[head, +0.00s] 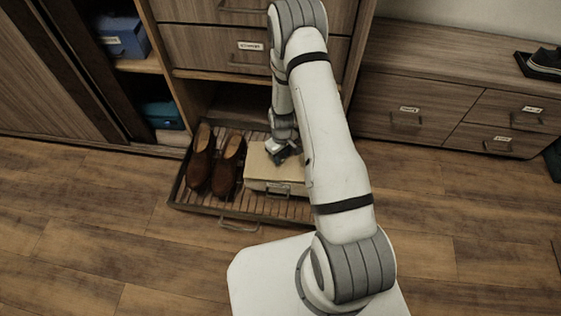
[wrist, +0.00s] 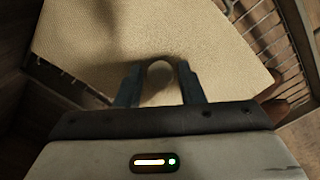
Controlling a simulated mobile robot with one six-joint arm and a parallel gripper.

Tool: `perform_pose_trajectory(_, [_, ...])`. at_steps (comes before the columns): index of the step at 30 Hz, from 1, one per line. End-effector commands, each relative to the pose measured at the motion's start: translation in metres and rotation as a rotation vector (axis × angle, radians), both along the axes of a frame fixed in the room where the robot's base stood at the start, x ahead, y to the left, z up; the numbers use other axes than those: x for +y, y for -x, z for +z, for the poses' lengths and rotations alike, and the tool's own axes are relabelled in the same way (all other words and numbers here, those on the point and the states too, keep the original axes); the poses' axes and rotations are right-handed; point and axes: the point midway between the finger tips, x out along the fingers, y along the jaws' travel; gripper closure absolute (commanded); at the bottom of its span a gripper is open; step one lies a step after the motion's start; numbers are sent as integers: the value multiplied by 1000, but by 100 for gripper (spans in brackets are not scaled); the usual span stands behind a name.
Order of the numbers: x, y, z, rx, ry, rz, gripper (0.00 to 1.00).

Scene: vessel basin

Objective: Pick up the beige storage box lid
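The beige storage box lid (head: 262,160) is a flat, textured top on a pale box (head: 260,185) standing in a slatted pull-out tray. In the wrist view the lid (wrist: 90,35) fills much of the upper picture. A round, pale knob (wrist: 161,73) shows on it, between my fingertips. My gripper (head: 285,155) is low over the lid in the head view. In the wrist view my gripper (wrist: 160,78) is open, with a small gap to the knob on each side. I cannot tell the height gap to the lid. My arm hides the box's right end.
A pair of brown shoes (head: 214,165) stands left of the box in the tray (head: 214,212). Cabinet drawers (head: 225,45) rise behind it, and a low drawer unit (head: 430,100) stands to the right. The wooden floor (head: 100,220) in front is clear.

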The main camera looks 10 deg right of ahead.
Motion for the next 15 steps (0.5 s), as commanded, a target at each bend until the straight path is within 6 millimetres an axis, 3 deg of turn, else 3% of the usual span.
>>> perform_pose_trajectory(12, [0,0,0,0,0,1,100])
perform_pose_trajectory(15, [0,0,0,0,0,1,100])
